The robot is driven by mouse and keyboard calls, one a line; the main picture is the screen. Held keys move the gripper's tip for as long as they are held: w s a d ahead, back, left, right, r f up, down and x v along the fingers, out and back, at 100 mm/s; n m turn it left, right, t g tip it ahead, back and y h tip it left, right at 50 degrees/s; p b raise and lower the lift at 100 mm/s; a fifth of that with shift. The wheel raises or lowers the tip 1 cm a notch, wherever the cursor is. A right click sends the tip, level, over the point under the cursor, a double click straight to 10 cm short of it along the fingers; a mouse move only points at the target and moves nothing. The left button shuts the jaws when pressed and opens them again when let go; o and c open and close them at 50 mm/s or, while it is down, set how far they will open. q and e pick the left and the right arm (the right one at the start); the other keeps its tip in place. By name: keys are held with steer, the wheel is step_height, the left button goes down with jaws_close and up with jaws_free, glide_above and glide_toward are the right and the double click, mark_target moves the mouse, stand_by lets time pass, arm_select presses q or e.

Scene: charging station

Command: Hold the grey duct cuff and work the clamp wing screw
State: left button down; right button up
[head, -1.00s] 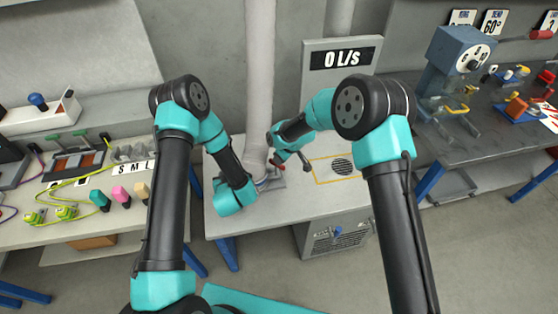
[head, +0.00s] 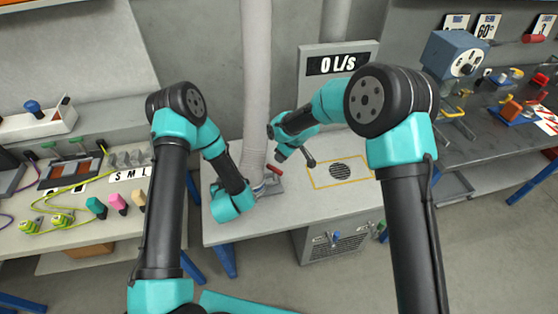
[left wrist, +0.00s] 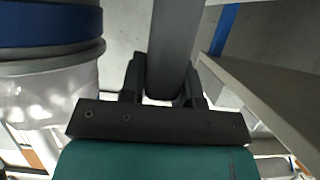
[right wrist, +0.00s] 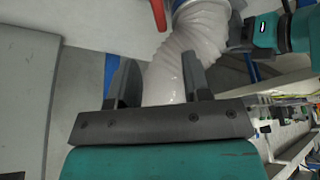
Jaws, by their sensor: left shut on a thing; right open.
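The pale ribbed duct (head: 256,90) hangs down to a blue-banded clamp (head: 261,186) above the bench. The blue band (left wrist: 50,22) also fills the upper left of the left wrist view. My left gripper (left wrist: 165,88) is shut on a grey bar (left wrist: 172,40), seemingly part of the grey duct cuff. The red wing screw (head: 274,168) sticks out right of the duct foot; its red wing (right wrist: 158,14) shows at the top of the right wrist view. My right gripper (right wrist: 156,82) is open and empty, apart from the screw, with the duct beyond its fingers.
A round grille (head: 340,171) in a yellow outline lies to the right of the duct. Side benches with tools and cables stand left and right.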

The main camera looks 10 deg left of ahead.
mark_target(273, 168)
steer(key=shift+w+a+r+g+h, duration=0.15)
steer(key=shift+w+a+g+h, duration=0.15)
steer(key=shift+a+h, duration=0.4)
steer(key=shift+w+a+r+g+h, duration=0.3)
steer(key=shift+a+h, duration=0.25)
steer(key=shift+a, duration=0.25)
steer(key=shift+w+a+r+g+h, duration=0.1)
steer(key=shift+w+a+g+h, duration=0.1)
steer(key=shift+w+a+h, duration=0.35)
steer(key=shift+s+a+f, duration=0.15)
steer(key=shift+a, duration=0.05)
step_height(273, 168, down, 12)
steer(key=shift+r, duration=0.1)
jaws_close()
